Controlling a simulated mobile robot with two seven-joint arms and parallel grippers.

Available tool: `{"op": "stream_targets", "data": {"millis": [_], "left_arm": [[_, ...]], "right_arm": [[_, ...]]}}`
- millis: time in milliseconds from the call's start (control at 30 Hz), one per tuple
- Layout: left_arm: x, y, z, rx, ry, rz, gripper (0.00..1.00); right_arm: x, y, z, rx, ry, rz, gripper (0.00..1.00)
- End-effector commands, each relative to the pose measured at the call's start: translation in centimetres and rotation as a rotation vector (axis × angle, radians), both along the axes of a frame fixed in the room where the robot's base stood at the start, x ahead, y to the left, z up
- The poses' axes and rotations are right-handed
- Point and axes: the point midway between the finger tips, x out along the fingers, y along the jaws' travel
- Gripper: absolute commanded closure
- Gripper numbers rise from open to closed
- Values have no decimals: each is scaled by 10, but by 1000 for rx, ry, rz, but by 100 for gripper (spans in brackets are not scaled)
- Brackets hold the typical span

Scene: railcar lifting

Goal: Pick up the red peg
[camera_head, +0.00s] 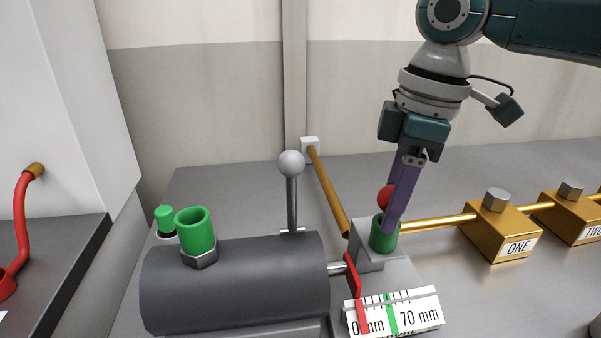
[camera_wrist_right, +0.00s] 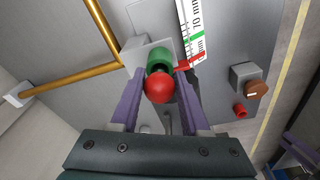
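The red peg shows as a round red head (camera_head: 385,197) at the mouth of a green socket (camera_head: 383,236) on a grey block. Its shaft is hidden. My right gripper (camera_head: 392,226) reaches down at the socket with purple fingers. In the right wrist view the red head (camera_wrist_right: 159,88) lies between the two fingers, with a gap on each side, and the green socket (camera_wrist_right: 160,58) is just beyond. The right gripper is open around the peg. A purple and dark part, likely my left gripper (camera_wrist_right: 302,125), shows cut off at the right wrist view's right edge.
A dark grey tank (camera_head: 235,285) with an upright ball-topped lever (camera_head: 291,185) stands left of the socket. A gauge (camera_head: 395,312) lies in front. Brass pipes (camera_head: 328,190) run to the wall and to block ONE (camera_head: 498,230). Bare bench shows behind.

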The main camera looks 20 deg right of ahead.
Motion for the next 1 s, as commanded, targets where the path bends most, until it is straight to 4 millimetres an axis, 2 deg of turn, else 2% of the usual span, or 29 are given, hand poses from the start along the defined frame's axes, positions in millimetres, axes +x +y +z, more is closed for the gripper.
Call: {"op": "stream_targets", "data": {"millis": [33,300,400,767,867,1000], "left_arm": [[0,0,0,0,0,0,48],[0,0,0,0,-1,1,48],[0,-1,0,-3,-2,2,48],[1,-3,1,-11,-1,7,48],[1,-3,1,-10,-2,7,48],[1,-3,2,-10,-2,7,48]], "right_arm": [[0,0,0,0,0,0,61],[0,0,0,0,0,0,92],[0,0,0,0,0,0,100],[0,0,1,0,-1,0,100],[1,0,5,1,-2,-1,100],[1,0,21,1,-5,0,100]]}}
